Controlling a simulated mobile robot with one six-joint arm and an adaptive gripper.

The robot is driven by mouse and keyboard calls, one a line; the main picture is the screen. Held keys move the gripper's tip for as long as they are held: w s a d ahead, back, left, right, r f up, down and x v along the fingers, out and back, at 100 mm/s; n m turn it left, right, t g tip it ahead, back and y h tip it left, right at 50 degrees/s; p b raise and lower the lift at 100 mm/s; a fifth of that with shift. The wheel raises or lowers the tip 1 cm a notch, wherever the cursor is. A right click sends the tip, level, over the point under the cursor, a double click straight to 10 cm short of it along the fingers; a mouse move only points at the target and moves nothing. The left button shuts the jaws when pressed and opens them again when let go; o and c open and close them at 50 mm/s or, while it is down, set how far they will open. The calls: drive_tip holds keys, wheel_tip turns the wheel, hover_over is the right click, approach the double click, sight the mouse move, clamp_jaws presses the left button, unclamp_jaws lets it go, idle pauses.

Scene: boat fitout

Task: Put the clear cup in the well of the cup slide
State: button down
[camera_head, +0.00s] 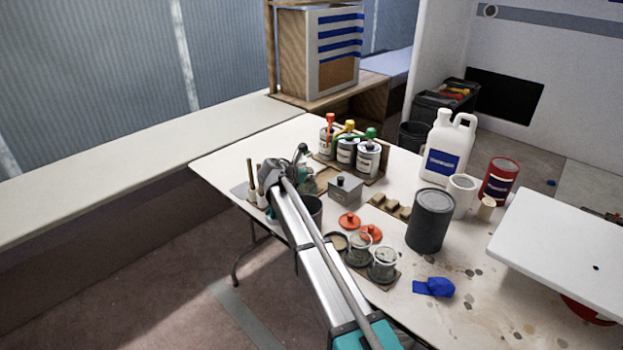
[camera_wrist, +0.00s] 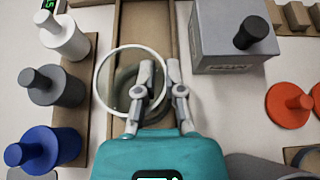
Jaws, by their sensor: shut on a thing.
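The clear cup (camera_wrist: 101,84) shows in the wrist view as a pale round rim with see-through walls, seen from above. My gripper (camera_wrist: 160,75) is shut on its right wall, one finger inside the rim and one outside. The cup looks about upright. It is over or in a long wooden-edged channel, which I take as the cup slide (camera_wrist: 146,18). I cannot tell whether the cup's base rests in the well, as the cup and fingers cover it. In the head view my arm hides most of this spot.
A grey box with a black knob (camera_wrist: 232,52) stands close right of the channel. White, grey and blue knobbed pieces (camera_wrist: 58,146) stand close left. Orange knobbed lids (camera_head: 349,221), jars (camera_head: 383,264) and a dark can (camera_head: 431,221) stand on the table nearby.

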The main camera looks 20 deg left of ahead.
drive_tip(key=shift+f, duration=0.15)
drive_tip(key=c, duration=0.8)
unclamp_jaws()
drive_tip(key=shift+o, duration=0.2)
drive_tip(key=shift+r, duration=0.25)
drive_tip(key=shift+s+a+r, duration=0.1)
drive_tip(key=shift+s+r, duration=0.05)
drive_tip(key=shift+s, duration=0.05)
drive_tip(key=p+v, duration=0.5)
drive_tip(key=v, duration=0.6)
drive_tip(key=shift+s+p, duration=0.2)
drive_tip(key=shift+p, duration=0.15)
drive_tip(key=shift+a, duration=0.1)
